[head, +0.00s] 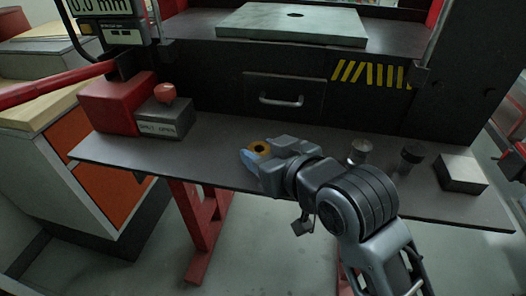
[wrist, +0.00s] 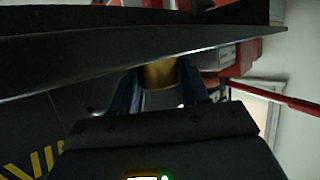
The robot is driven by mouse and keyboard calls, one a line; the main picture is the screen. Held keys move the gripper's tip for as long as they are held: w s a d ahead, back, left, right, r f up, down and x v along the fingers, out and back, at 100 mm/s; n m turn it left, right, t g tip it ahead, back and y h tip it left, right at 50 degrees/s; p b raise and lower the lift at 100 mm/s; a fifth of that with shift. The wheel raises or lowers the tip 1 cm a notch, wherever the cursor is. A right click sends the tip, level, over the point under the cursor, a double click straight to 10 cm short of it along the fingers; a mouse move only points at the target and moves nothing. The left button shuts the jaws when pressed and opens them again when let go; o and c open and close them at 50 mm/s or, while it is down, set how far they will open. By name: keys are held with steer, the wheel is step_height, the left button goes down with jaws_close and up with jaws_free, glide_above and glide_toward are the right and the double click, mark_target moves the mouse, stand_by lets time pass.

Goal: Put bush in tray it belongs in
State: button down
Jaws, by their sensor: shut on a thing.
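The bush (head: 259,147) is a short brass-coloured ring with a dark hole, above the dark shelf in the head view. My gripper (head: 261,151) is shut on it with its blue-tipped fingers. In the wrist view the brass bush (wrist: 158,73) sits between the two blue fingers (wrist: 160,85), one on each side. I cannot tell whether the bush touches the shelf. No tray can be clearly made out in either view.
The dark shelf (head: 215,160) has a labelled grey block (head: 165,122) with a red knob and a red box (head: 115,102) at left. A metal cup (head: 360,150), a dark cylinder (head: 410,157) and a metal block (head: 461,173) stand at right. A drawer (head: 284,98) is behind.

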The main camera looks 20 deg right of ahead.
steer(key=c, duration=1)
jaws_free()
steer(key=shift+f, duration=0.15)
steer(key=o, duration=0.5)
steer(key=shift+c, duration=0.2)
steer(key=shift+r, duration=0.25)
steer(key=p+v, duration=0.6)
steer(key=v, duration=0.6)
steer(key=shift+p, duration=0.3)
